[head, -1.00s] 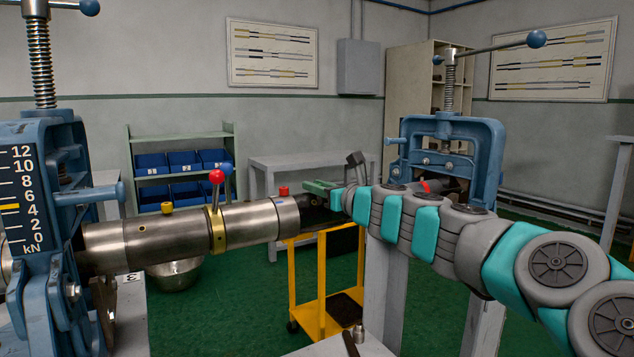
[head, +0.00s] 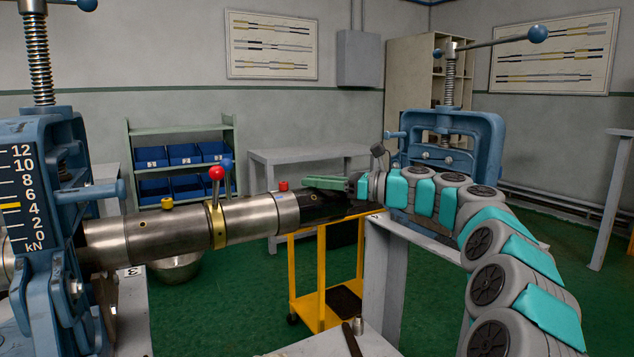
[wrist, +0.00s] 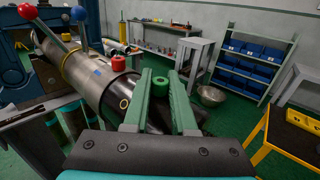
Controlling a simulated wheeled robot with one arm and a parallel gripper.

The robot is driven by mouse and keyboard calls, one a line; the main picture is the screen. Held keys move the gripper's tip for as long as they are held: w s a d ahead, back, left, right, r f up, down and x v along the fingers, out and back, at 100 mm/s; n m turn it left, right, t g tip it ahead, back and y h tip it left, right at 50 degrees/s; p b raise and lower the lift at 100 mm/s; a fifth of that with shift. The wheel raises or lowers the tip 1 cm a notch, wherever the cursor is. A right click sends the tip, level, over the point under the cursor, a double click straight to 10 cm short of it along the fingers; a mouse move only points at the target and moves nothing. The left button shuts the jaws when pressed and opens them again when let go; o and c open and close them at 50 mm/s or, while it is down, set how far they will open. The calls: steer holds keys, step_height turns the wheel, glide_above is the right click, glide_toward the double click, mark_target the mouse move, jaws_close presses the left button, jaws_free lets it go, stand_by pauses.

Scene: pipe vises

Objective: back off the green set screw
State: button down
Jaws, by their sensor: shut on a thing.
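The green set screw (wrist: 160,87) stands as a round green knob with a dark centre on the dark end section of the pipe. In the wrist view it sits between the two green fingers of my gripper (wrist: 162,88), which are shut on it. In the head view my gripper (head: 326,182) lies over the dark right end section of the pipe (head: 320,208), and the fingers hide the screw. A red set screw (head: 283,186) and a yellow one (head: 167,203) stand further left on the steel pipe (head: 160,232).
A blue vise (head: 40,200) with a kN scale grips the pipe's left part. A second blue vise (head: 488,130) stands right. A yellow cart (head: 321,280) is below.

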steer(key=shift+w+f+n+g, duration=0.1)
steer(key=shift+f+n+g, duration=0.1)
steer(key=shift+n+g, duration=0.4)
steer(key=shift+a+r+n+g+y, duration=0.1)
steer(key=shift+n+g+y, duration=0.3)
steer(key=shift+g, duration=0.8)
steer(key=c, duration=0.7)
jaws_free()
steer(key=shift+c, duration=0.2)
steer(key=d, duration=0.7)
steer(key=shift+s+d, duration=0.35)
steer(key=shift+d, duration=0.05)
